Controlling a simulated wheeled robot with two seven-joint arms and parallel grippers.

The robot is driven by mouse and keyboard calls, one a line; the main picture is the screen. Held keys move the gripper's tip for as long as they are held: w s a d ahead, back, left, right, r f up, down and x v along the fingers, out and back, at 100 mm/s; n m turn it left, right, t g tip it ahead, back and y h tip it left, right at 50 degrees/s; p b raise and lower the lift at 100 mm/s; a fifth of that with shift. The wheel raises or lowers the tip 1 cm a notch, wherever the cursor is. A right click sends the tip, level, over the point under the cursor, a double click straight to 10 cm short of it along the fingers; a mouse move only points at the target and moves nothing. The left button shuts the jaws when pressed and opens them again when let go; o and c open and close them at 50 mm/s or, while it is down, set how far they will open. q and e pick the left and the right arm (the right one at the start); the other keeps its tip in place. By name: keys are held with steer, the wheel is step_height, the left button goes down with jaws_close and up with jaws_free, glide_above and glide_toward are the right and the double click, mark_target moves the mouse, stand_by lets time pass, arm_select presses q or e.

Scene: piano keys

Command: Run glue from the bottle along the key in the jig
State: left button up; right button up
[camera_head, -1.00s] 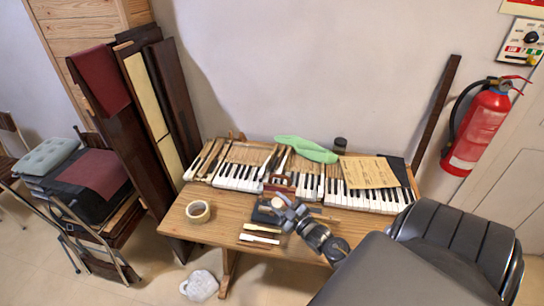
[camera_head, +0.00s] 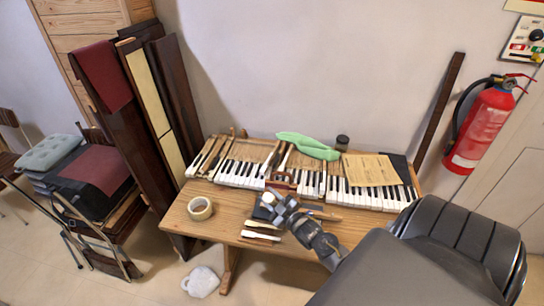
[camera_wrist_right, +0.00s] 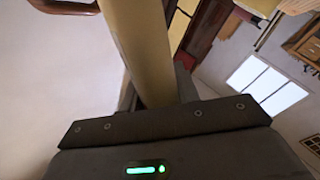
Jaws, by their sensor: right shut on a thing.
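My right gripper (camera_head: 277,207) is over the front middle of the wooden table. It is shut on a pale round-topped thing (camera_head: 268,198), which looks like the glue bottle. In the right wrist view a cream cylinder (camera_wrist_right: 140,50) stands between the jaws; its tip is out of frame. A dark block (camera_head: 259,213), perhaps the jig, is partly hidden under the gripper. I cannot make out the key in it or any glue. Two loose pale keys (camera_head: 262,225) lie just in front of the block. My left gripper is not in view.
A tape roll (camera_head: 200,208) sits on the left of the table (camera_head: 232,215). Behind are the keyboard (camera_head: 355,195), a small reddish-brown wooden piece (camera_head: 281,181), a green cloth (camera_head: 306,146), a dark jar (camera_head: 342,142) and a paper sheet (camera_head: 370,170). The table's front left is clear.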

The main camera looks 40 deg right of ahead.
steer(key=w+a+b, duration=0.1)
steer(key=w+a, duration=0.3)
steer(key=w, duration=0.2)
stand_by(0.6)
steer(key=w+a, duration=0.1)
steer(key=w+a+b, duration=0.1)
steer(key=shift+w, duration=0.4)
steer(key=shift+r, duration=0.15)
step_height(320, 180, up, 6)
steer(key=p, duration=0.5)
stand_by(0.4)
